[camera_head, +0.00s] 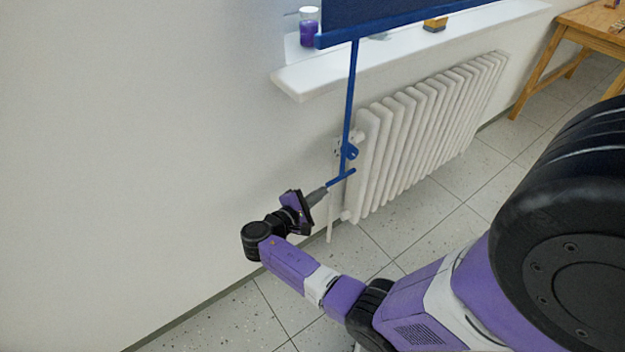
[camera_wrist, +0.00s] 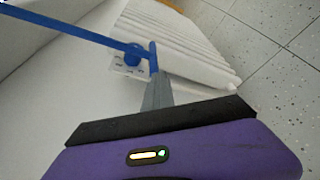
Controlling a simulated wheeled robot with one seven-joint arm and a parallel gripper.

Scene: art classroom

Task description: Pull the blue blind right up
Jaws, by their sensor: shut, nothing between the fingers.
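The blue blind (camera_head: 385,10) hangs at the top of the head view, its bottom bar just above the window sill; its upper part is out of frame. A blue pull rod (camera_head: 350,100) runs down from the bar to a short crosswise handle (camera_head: 341,178). My gripper (camera_head: 324,189) is shut, its fingertips at the left end of the handle. In the wrist view the rod (camera_wrist: 70,27) comes in from the upper left, and the handle (camera_wrist: 153,58) stands just beyond the fingertips (camera_wrist: 155,80). Whether they touch it I cannot tell.
A white radiator (camera_head: 430,115) stands behind and right of the rod, with a blue valve knob (camera_head: 350,152) close to it. The white sill (camera_head: 300,82) holds a purple jar (camera_head: 308,28) and a yellowish box (camera_head: 435,24). A wooden table (camera_head: 590,28) is far right. Wall and floor at left are clear.

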